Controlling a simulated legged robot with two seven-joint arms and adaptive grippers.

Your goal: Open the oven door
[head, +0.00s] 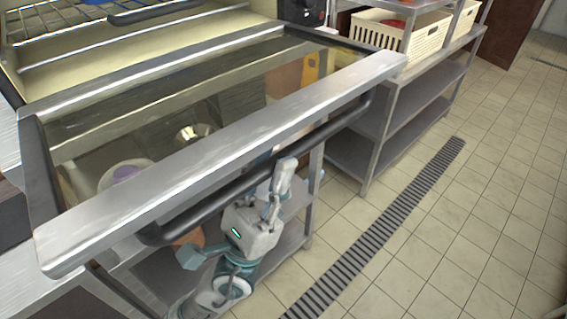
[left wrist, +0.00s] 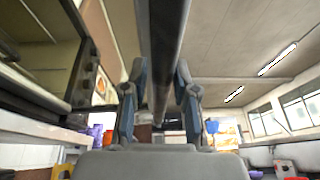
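The oven door (head: 230,135) is a metal-framed glass panel, swung down and open, leaning out from the oven. Its dark bar handle (head: 345,118) runs along the outer side below the metal edge. My left gripper (head: 281,172) is below the door, with its fingers up at the handle. In the left wrist view, the handle (left wrist: 162,40) runs between the two separated fingers of the gripper (left wrist: 160,75). Gaps show between the bar and the fingers; firm contact is not visible. My right gripper is not in view.
The oven interior with a wire rack (head: 55,25) shows at the top left. A metal shelf unit (head: 425,95) with cream baskets (head: 385,30) stands at the right. The tiled floor (head: 470,210) with a drain grate (head: 385,225) is clear.

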